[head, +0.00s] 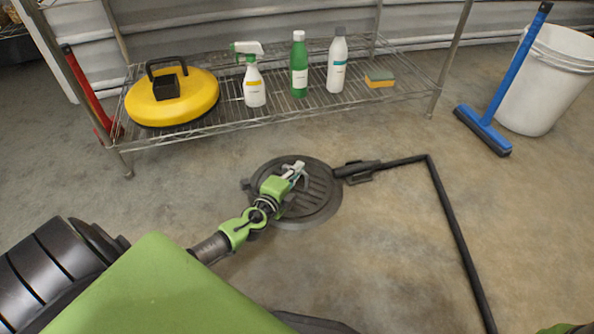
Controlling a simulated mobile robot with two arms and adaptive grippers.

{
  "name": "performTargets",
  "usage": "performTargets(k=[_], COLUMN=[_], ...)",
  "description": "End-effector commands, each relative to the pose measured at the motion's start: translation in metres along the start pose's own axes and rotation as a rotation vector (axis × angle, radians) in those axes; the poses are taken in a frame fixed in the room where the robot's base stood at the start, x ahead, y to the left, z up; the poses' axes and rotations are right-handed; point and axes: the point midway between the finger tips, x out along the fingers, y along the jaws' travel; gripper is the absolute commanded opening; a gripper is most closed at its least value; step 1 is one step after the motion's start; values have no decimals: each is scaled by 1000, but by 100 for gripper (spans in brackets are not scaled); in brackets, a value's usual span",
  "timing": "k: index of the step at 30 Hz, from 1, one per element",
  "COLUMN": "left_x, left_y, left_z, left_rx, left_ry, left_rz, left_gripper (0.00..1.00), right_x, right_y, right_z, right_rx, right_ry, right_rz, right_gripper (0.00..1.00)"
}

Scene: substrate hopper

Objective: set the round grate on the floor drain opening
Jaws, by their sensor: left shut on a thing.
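The round grate (322,190) is dark with slots and lies flat at floor level, or very close to it, in the middle of the view. My left gripper (296,174) reaches over it from the lower left and is shut on it; the fingers and arm cover part of the grate. The drain opening is hidden beneath the grate, and a thin rim (292,226) shows along the near edge. I cannot tell whether the grate is fully seated. My right gripper is out of view.
A black pipe (448,220) with a fitting runs right from beside the grate, then toward me. Behind stands a wire shelf (215,126) with a yellow round machine (195,98), bottles and a sponge (379,80). A blue brush (484,130) leans by a white bucket (541,85).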

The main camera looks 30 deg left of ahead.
Motion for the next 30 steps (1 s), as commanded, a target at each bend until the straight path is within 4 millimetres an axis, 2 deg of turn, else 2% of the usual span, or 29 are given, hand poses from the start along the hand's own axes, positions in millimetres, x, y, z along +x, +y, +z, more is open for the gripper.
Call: performTargets(k=[13,14,15,16,26,30], left_x=[1,1,1,1,-1,-10], left_y=[-1,-1,-1,-1,5,5], left_z=[0,0,0,0,0,0], left_rx=[1,1,1,1,0,0], left_ry=[-1,-1,-1,-1,1,1], left_rz=[-6,-6,-6,-6,4,3], left_gripper=[0,15,25,27,27,27], right_x=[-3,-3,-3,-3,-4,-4], right_y=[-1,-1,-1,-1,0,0], right_z=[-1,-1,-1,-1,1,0], right_rx=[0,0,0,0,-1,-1], right_ry=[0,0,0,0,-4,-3], right_rz=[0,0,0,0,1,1], right_gripper=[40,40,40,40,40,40])
